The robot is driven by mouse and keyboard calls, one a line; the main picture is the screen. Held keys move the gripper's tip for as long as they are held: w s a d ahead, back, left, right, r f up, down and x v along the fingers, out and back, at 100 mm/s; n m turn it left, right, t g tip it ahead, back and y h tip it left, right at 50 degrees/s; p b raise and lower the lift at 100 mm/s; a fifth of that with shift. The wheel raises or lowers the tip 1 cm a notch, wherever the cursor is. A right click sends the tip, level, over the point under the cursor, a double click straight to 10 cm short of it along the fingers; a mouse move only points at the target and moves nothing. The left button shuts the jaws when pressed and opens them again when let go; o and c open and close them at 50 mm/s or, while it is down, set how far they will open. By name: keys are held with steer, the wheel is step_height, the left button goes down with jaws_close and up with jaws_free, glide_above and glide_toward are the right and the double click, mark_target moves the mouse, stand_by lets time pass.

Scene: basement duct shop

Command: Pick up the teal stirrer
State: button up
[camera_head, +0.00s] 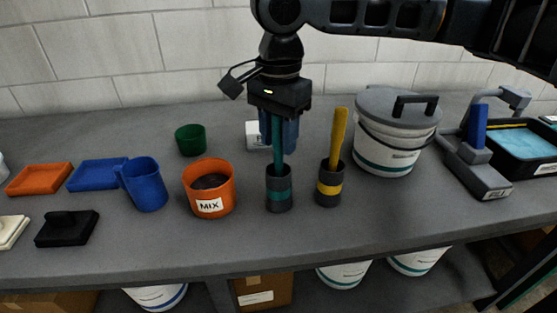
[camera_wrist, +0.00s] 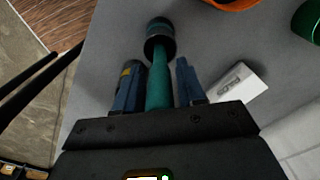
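The teal stirrer (camera_head: 278,146) stands upright in a dark cup with a teal band (camera_head: 279,194). In the wrist view the stirrer (camera_wrist: 158,88) runs from between my fingers down to that cup (camera_wrist: 160,38). My gripper (camera_head: 279,138) is above the cup, pointing down, its blue fingers on either side of the stirrer's upper part. In the wrist view my gripper (camera_wrist: 157,82) is open, with a gap showing between the right finger and the stirrer. The stirrer's top is hidden by my gripper.
A yellow stirrer (camera_head: 337,140) stands in a yellow-banded cup (camera_head: 328,188) close on the right. An orange MIX tub (camera_head: 209,192) is close on the left. A white lidded bucket (camera_head: 390,150), blue jug (camera_head: 147,186) and green cup (camera_head: 190,140) stand around. The bench front (camera_head: 300,230) is clear.

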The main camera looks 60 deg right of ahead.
jaws_close()
steer(key=shift+r, duration=0.1)
